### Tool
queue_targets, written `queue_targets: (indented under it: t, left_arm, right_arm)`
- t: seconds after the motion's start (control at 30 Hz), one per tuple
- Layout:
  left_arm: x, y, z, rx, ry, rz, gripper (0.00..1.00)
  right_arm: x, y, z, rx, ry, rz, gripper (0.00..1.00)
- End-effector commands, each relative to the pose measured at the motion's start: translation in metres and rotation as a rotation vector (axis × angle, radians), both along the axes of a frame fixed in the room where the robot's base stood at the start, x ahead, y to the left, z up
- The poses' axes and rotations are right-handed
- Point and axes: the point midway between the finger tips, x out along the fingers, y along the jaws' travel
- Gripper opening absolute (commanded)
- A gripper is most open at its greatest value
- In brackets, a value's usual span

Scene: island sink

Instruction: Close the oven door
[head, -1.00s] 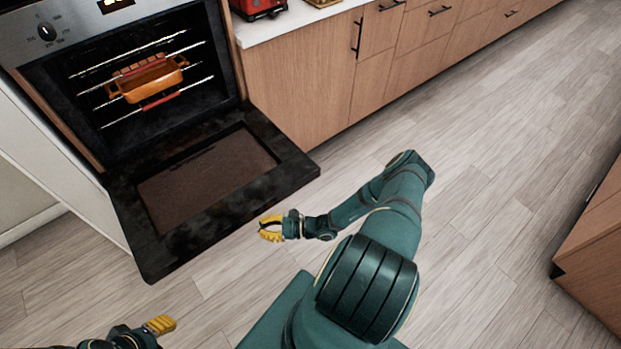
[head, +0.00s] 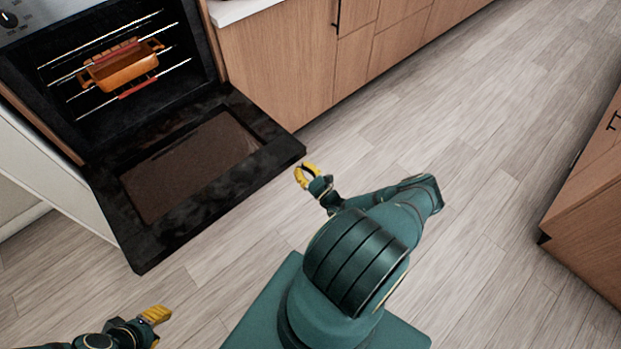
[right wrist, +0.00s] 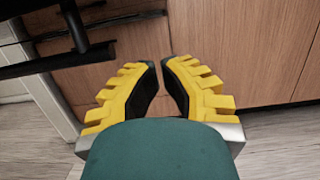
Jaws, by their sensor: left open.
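The oven door (head: 225,190) hangs open, lowered outward in front of the oven cavity (head: 85,75) in the head view. It has a black frame and a brown inner panel. My right gripper (head: 304,172) has yellow fingers and is beside the door's outer right corner, apparently apart from it. In the right wrist view its fingers (right wrist: 160,68) have a narrow gap with nothing between them. A dark piece, probably the door's edge (right wrist: 60,62), shows at upper left there. My left gripper (head: 155,318) is open at the bottom left, in front of the door's near corner.
An orange dish (head: 120,70) with red grips sits on the oven rack. Wooden cabinets (head: 280,65) stand right of the oven. Another wooden cabinet (head: 590,220) is at the right edge. The floor (head: 470,120) between them is clear.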

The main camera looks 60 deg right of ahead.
Motion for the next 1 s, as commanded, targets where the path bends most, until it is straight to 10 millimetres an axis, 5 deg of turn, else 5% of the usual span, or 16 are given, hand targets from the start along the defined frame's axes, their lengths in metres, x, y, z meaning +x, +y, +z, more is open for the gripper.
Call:
queue_targets:
  t: [0.13, 0.4, 1.0]
  left_arm:
    - [0.001, 0.0, -0.006, 0.0, -0.002, 0.001, 0.41]
    - [0.0, 0.0, 0.001, 0.0, 0.0, 0.0, 0.41]
    - [-0.001, 0.0, 0.005, 0.0, 0.002, -0.001, 0.41]
  right_arm:
    - [0.027, -0.006, 0.005, -0.001, -0.001, 0.002, 0.0]
    - [0.024, -0.006, 0.04, 0.001, 0.001, 0.001, 0.0]
    - [0.023, -0.006, 0.048, 0.0, 0.006, 0.002, 0.0]
